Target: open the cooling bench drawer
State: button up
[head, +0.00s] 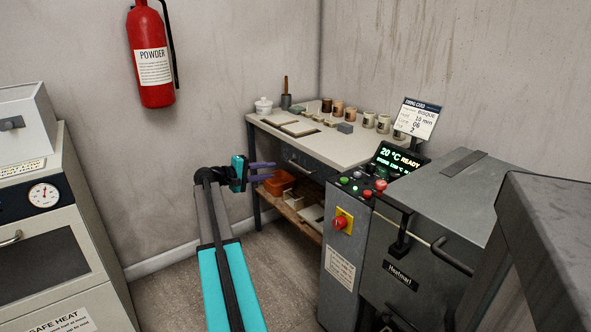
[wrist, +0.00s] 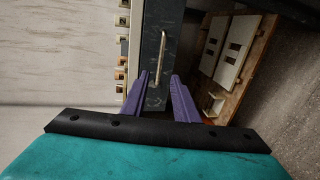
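The cooling bench (head: 345,150) stands in the corner with a pale top. Its dark drawer front (head: 318,168) lies just under the top and looks shut in the head view. In the wrist view the drawer front (wrist: 152,25) carries a slim metal bar handle (wrist: 159,58). My gripper (head: 274,171) is at the left front of the bench, facing the drawer. Its two purple fingers are apart, with nothing held. In the wrist view the gripper (wrist: 162,77) has its fingertips either side of the handle's near end; I cannot tell how far short of it they are.
An orange bin (head: 279,183) and pale slabs sit on the wooden shelf (head: 300,218) below the drawer. Cups and tiles stand on the bench top. A grey kiln (head: 430,250) with a control panel (head: 358,188) is close on the right. A cabinet (head: 50,230) stands left.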

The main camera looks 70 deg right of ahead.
aim_at(298, 167)
jog(key=b+x, duration=0.1)
jog(key=x, duration=1.2)
jog(key=shift+s+d+b, duration=0.2)
jog(key=shift+d+b, duration=0.15)
grip_shut()
